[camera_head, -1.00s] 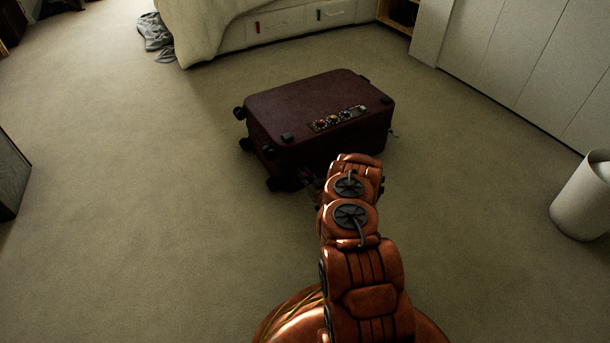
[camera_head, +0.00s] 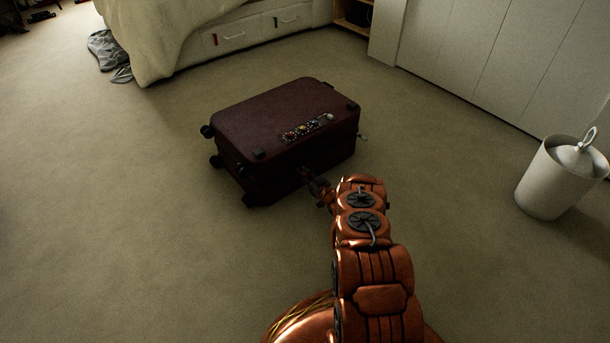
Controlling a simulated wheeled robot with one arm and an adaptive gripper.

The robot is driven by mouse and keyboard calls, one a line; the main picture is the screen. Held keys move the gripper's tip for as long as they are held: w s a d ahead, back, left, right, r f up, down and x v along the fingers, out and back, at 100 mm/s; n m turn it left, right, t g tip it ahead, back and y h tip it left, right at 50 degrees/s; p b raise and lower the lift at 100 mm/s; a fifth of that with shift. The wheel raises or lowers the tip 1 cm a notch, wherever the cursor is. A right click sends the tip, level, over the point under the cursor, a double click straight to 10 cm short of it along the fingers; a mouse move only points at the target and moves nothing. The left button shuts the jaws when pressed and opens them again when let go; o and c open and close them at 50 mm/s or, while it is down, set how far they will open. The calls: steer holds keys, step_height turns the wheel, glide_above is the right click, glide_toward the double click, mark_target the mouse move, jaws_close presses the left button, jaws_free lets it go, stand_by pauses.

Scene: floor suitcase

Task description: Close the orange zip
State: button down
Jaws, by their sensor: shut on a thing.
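A dark maroon suitcase (camera_head: 275,112) lies flat on the carpet in the middle of the head view, its wheels towards the left. My gripper (camera_head: 314,183) is at the suitcase's near side face, right of its near bottom corner. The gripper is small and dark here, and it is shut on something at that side. The orange zip is too small and shaded to make out, and the fingertips partly hide the spot where they hold.
A white lidded bin (camera_head: 553,180) stands at the right. White cupboards (camera_head: 490,50) line the back right, and a bed with drawers (camera_head: 245,32) is at the back. A grey cloth (camera_head: 108,52) lies by the bed. Carpet around the suitcase is clear.

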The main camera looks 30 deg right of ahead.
steer(key=shift+d, duration=0.25)
steer(key=c, duration=1.1)
jaws_free()
steer(key=shift+s, duration=0.1)
steer(key=shift+c, duration=0.2)
steer(key=shift+o, duration=0.5)
steer(key=s+d, duration=0.2)
steer(key=s, duration=0.9)
steer(key=shift+s, duration=0.4)
steer(key=shift+w, duration=0.1)
